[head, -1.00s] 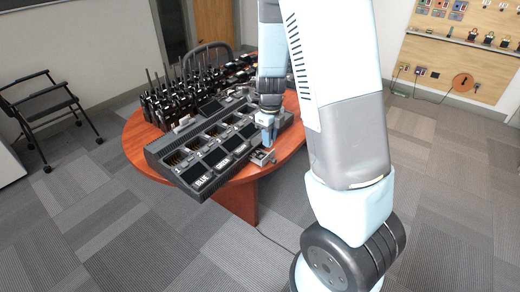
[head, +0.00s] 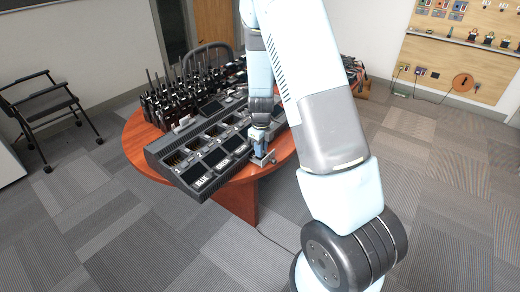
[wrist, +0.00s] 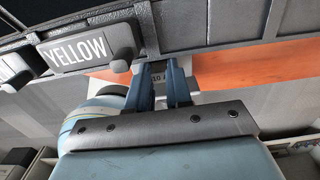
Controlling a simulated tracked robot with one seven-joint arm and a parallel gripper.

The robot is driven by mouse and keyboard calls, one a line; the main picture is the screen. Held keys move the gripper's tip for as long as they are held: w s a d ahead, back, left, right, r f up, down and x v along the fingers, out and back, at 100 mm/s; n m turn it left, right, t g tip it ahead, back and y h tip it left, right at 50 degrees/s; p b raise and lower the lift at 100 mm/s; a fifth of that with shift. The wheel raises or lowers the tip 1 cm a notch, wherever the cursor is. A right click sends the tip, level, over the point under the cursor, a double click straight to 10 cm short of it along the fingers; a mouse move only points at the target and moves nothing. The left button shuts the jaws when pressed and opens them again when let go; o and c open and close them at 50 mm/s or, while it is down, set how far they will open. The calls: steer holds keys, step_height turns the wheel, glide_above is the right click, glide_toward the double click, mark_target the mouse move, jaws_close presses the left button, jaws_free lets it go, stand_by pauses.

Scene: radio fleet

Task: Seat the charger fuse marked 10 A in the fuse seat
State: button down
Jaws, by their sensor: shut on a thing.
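In the head view my gripper (head: 259,151) is low at the table's front edge, beside the charger's right end. A small grey metal fixture (head: 263,160) shows at the fingertips there; I cannot tell whether it is the fuse seat, or whether the held piece touches it.
The long black charger (head: 207,150) has several bays and labels; its YELLOW label (wrist: 78,50) is close to my fingers in the wrist view. Several radios (head: 180,98) stand behind it on the round wooden table (head: 240,172). A chair (head: 45,108) stands at left.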

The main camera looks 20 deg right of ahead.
steer(key=shift+f, duration=0.1)
steer(key=c, duration=1)
jaws_free()
steer(key=shift+c, duration=0.2)
